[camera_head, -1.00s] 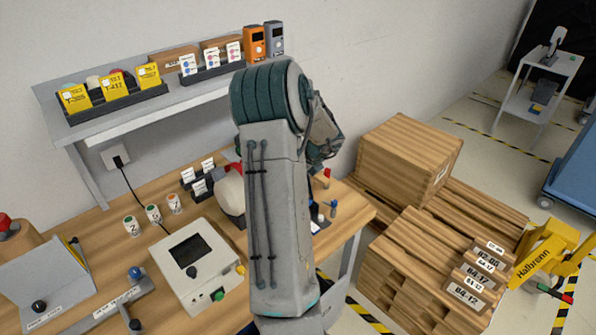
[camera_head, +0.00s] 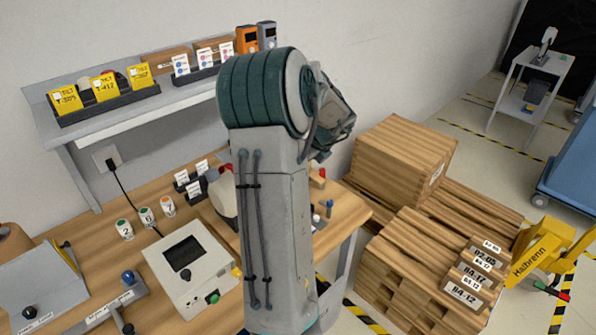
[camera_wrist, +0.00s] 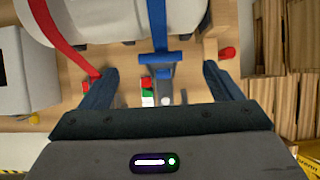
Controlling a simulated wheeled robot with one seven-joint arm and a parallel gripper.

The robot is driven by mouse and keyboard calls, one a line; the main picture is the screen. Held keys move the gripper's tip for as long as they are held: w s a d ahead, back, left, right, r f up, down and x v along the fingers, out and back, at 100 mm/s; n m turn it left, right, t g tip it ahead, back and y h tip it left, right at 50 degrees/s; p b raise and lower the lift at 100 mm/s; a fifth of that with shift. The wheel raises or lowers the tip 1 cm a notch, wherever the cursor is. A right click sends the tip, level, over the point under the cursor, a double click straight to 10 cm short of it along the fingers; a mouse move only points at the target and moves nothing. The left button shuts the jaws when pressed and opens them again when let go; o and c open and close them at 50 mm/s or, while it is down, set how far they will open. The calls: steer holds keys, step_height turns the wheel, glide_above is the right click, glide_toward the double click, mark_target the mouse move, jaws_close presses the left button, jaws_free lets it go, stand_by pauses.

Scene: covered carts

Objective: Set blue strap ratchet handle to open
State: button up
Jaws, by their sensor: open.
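In the wrist view, a blue strap (camera_wrist: 157,22) runs down over a pale rounded drum (camera_wrist: 105,18) to a blue ratchet handle (camera_wrist: 160,57). Grey metal parts show just below the blue bar. Whether the handle is open or folded is hard to tell. My gripper (camera_wrist: 160,72) is open, with one dark finger on each side of the ratchet and clear space between each finger and it. In the head view, my arm hides the gripper and the ratchet.
A red strap (camera_wrist: 55,28) crosses the drum at left. A red-tipped peg (camera_wrist: 227,53) stands right of my gripper. The wooden bench (camera_head: 80,250) also bears a grey control box (camera_head: 188,268). Wooden crates (camera_head: 405,150) stand to the right.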

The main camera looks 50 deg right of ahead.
steer(key=v, duration=0.5)
steer(key=shift+s+r+b, duration=0.25)
steer(key=shift+r+b, duration=0.05)
